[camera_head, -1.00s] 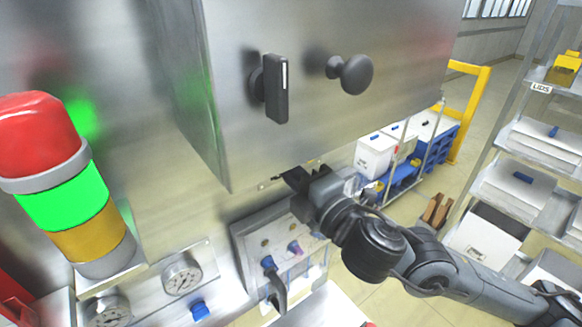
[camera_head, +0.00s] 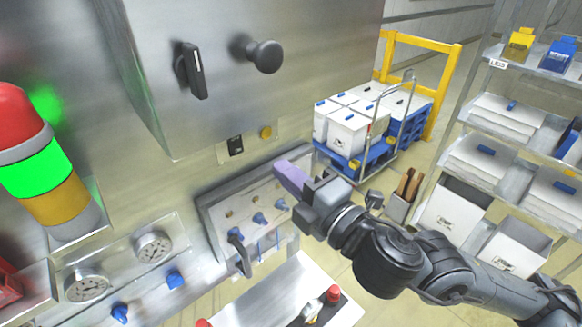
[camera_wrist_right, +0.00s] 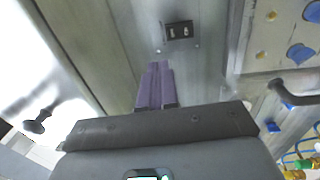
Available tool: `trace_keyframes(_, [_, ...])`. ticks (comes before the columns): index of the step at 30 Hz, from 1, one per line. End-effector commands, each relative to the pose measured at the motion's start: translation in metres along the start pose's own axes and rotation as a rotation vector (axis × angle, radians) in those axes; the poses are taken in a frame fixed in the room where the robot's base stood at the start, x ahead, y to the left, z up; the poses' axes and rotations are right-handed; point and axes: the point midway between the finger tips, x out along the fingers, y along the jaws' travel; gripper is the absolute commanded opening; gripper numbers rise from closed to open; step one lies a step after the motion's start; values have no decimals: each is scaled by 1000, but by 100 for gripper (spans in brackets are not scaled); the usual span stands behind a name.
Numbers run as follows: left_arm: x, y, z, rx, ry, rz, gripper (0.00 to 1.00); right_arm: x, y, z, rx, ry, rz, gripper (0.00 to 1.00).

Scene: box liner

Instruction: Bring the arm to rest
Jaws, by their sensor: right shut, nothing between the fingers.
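My right gripper (camera_head: 279,166) has purple fingers that lie together, shut and empty. In the head view it is in front of the steel machine, just above and right of the panel with blue knobs (camera_head: 260,218). In the right wrist view the shut purple fingers (camera_wrist_right: 157,68) point towards a small black switch plate (camera_wrist_right: 179,30) on the steel wall, with nothing between them. The switch plate also shows in the head view (camera_head: 236,146). My right arm reaches in from the lower right. My left gripper is not in view.
A steel box with a black handle (camera_head: 190,70) and round knob (camera_head: 260,56) juts out above left of the gripper. A signal tower (camera_head: 40,165) stands left. A cart with white boxes (camera_head: 350,130) and a shelf rack (camera_head: 490,115) stand behind; open floor lies between.

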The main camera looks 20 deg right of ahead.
Motion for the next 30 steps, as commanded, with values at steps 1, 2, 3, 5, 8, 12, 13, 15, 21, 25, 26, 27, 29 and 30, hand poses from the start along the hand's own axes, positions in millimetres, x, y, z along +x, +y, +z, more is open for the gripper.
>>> trace_keyframes(1, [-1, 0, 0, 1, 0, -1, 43, -1, 1, -1, 1, 2, 0, 0])
trace_keyframes(2, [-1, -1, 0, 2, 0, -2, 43, -1, 1, -2, 1, 3, 0, 0])
trace_keyframes(3, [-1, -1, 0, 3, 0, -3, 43, -1, 1, -2, 1, 5, 1, 0])
trace_keyframes(5, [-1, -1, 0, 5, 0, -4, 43, -2, 2, -2, 1, 5, 1, 0])
trace_keyframes(8, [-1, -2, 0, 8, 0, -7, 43, -2, 2, -3, 1, 6, 1, 0])
trace_keyframes(12, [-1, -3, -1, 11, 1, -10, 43, -2, 1, -3, 1, 6, 1, 0])
trace_keyframes(13, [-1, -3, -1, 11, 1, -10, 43, -2, 1, -3, 1, 6, 1, 0])
trace_keyframes(15, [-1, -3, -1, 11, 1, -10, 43, -2, 1, -3, 1, 6, 0, 0])
trace_keyframes(21, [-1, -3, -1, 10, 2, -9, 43, -2, -5, -2, 5, 5, -12, 0])
trace_keyframes(25, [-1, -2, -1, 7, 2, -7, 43, -4, -36, -6, 35, 11, -70, 0])
trace_keyframes(26, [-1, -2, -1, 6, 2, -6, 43, -5, -46, -9, 50, 15, -89, 0])
trace_keyframes(27, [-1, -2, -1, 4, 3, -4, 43, -6, -61, -13, 75, 21, -118, 0])
trace_keyframes(29, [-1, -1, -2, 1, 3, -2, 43, -10, -86, -21, 123, 28, -164, 0])
trace_keyframes(30, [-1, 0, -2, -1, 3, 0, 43, -14, -103, -26, 162, 33, -197, 0])
